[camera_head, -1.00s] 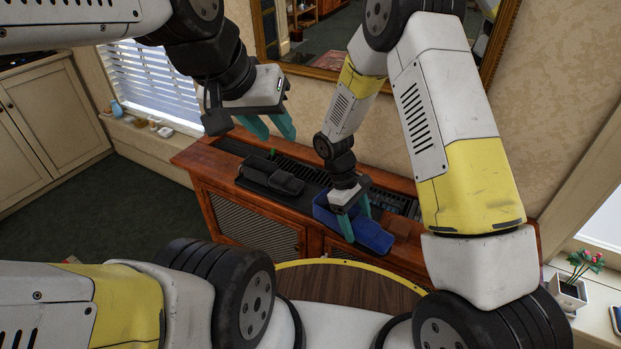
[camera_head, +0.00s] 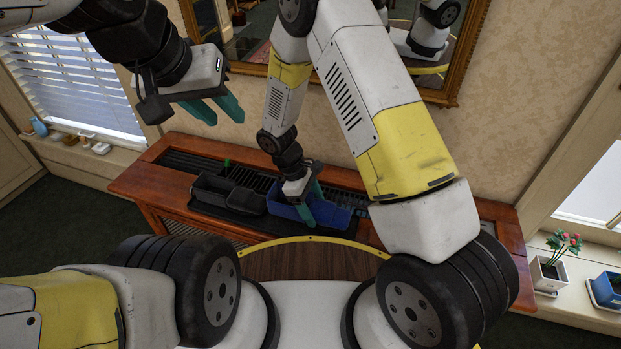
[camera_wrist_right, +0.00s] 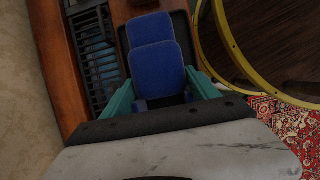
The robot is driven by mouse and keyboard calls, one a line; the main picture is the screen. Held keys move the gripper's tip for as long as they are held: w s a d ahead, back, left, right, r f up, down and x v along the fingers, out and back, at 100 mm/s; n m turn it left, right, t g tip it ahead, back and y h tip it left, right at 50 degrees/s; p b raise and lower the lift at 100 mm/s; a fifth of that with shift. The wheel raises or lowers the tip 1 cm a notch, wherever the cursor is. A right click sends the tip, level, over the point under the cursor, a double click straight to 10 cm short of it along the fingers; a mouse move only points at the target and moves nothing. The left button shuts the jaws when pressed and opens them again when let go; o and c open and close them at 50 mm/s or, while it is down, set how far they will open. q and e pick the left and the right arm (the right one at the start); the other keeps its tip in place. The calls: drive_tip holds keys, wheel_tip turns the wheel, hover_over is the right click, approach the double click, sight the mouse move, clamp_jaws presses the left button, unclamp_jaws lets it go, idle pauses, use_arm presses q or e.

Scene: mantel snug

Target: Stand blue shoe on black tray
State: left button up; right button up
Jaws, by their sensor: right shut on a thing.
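The blue shoe (camera_head: 331,214) is between the fingers of my right gripper (camera_head: 312,208), over the right part of the black tray (camera_head: 243,219). In the right wrist view the blue shoe (camera_wrist_right: 157,68) lies between the teal fingers of the right gripper (camera_wrist_right: 160,97), which are shut on it. Part of the tray (camera_wrist_right: 184,24) shows beside it there. I cannot tell whether the shoe touches the tray. My left gripper (camera_head: 218,109) is open and empty, up in the air to the left of the tray.
A black shoe (camera_head: 228,192) stands on the tray's left part, close beside the blue one. The wooden cabinet (camera_head: 150,184) has a dark slatted grille (camera_head: 262,182) behind the tray. A small green item (camera_head: 228,163) is at the grille. A mirror (camera_head: 455,75) hangs behind.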

drive_tip(key=shift+f, duration=1.65)
drive_tip(key=shift+f, duration=0.1)
drive_tip(key=o, duration=1.6)
drive_tip(key=shift+o, duration=0.2)
